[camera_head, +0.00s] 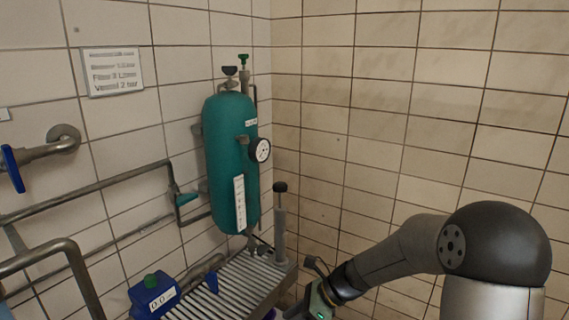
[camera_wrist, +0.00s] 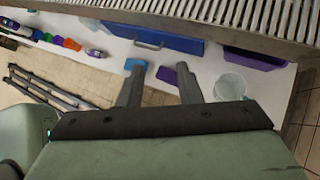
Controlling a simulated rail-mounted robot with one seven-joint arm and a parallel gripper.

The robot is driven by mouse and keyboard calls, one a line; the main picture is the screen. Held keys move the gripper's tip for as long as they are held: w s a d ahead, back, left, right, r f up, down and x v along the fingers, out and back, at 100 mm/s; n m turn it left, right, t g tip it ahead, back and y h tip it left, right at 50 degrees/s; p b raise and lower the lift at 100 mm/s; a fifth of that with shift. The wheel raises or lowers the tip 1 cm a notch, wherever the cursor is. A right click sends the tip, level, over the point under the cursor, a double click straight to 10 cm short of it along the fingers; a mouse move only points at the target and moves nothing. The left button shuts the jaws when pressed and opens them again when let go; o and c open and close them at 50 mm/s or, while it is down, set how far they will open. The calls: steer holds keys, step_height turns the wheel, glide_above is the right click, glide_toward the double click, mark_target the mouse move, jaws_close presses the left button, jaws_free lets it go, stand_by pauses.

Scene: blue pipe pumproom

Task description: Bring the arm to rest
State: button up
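My arm reaches in from the right in the head view, bent, with its wrist low near the front right end of the slatted grey bench (camera_head: 225,290). In the wrist view my gripper (camera_wrist: 158,78) shows two dark fingers standing well apart, with nothing held between them. The fingers point toward a white surface (camera_wrist: 115,45) below the slatted edge. The fingertips are not visible in the head view.
A teal tank (camera_head: 230,165) with a gauge (camera_head: 260,150) hangs above the bench. A blue meter box (camera_head: 153,296) is at lower left. In the wrist view, a blue case (camera_wrist: 150,38), a purple bin (camera_wrist: 255,58) and a clear container (camera_wrist: 230,84) lie near the fingers.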

steer(key=s+d+r+n+h, duration=0.2)
steer(key=s+d+n+h, duration=0.2)
steer(key=s+n, duration=0.6)
steer(key=s+d+r+n+h, duration=0.3)
steer(key=s+d+n+h, duration=0.2)
steer(key=s+d+n, duration=0.3)
steer(key=s+n, duration=0.3)
steer(key=s, duration=0.1)
steer(key=shift+s+r+t, duration=0.15)
steer(key=shift+r+t, duration=0.15)
steer(key=shift+t, duration=0.1)
